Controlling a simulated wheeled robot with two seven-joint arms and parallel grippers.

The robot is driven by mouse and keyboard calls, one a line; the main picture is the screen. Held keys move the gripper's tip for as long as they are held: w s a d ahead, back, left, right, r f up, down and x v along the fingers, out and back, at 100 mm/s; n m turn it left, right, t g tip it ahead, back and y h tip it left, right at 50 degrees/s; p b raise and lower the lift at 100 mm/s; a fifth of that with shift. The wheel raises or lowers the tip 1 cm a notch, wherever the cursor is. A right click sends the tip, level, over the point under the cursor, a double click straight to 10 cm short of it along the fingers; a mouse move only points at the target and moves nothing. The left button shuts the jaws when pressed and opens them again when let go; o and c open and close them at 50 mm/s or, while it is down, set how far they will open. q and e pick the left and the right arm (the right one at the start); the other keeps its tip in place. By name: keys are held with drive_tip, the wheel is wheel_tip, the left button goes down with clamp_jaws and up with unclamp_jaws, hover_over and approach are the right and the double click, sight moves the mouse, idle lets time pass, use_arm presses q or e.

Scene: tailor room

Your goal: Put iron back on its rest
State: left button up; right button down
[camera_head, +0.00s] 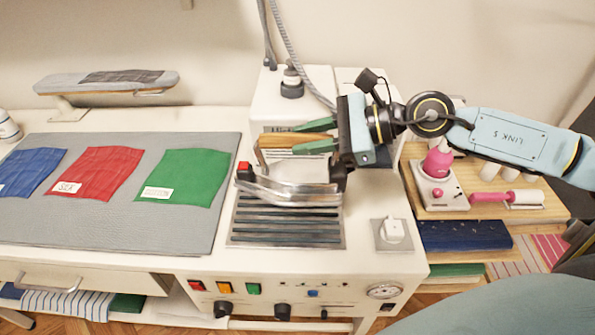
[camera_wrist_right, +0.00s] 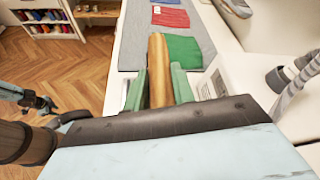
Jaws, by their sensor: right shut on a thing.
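The iron (camera_head: 290,188) has a silver body, a red button and a wooden handle (camera_head: 290,140). It is at the ribbed metal rest (camera_head: 287,229) on the white ironing station; I cannot tell whether its sole touches the rest. My right gripper (camera_head: 315,136) comes in from the right with green fingers around the wooden handle, shut on it. In the right wrist view the handle (camera_wrist_right: 158,75) lies between the two fingers. The gripper hides part of the iron's rear.
A grey mat (camera_head: 110,225) with blue, red and green cloths lies to the left. A small sleeve board (camera_head: 105,83) stands behind it. A wooden shelf (camera_head: 540,208) with a pink bottle (camera_head: 438,160) and lint roller is at the right. A grey hose hangs behind the iron.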

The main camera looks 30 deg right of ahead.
sight(309, 171)
wheel_tip(309, 171, down, 4)
drive_tip(key=shift+w+f, duration=0.1)
drive_tip(key=shift+f, duration=0.05)
wheel_tip(309, 171, down, 3)
drive_tip(key=shift+r+b, duration=0.1)
drive_tip(key=shift+b, duration=0.35)
drive_tip(key=shift+f, duration=0.4)
use_arm(q)
drive_tip(key=shift+s+a+f, duration=0.1)
drive_tip(key=shift+a+f, duration=0.45)
drive_tip(key=shift+a, duration=0.2)
use_arm(e)
drive_tip(key=shift+f, duration=0.1)
drive_tip(key=c, duration=1.6)
unclamp_jaws()
drive_tip(key=shift+f, duration=0.3)
drive_tip(key=o, duration=0.4)
use_arm(q)
drive_tip(key=shift+d, duration=0.2)
use_arm(e)
drive_tip(key=shift+o, duration=0.2)
use_arm(q)
drive_tip(key=shift+d, duration=0.1)
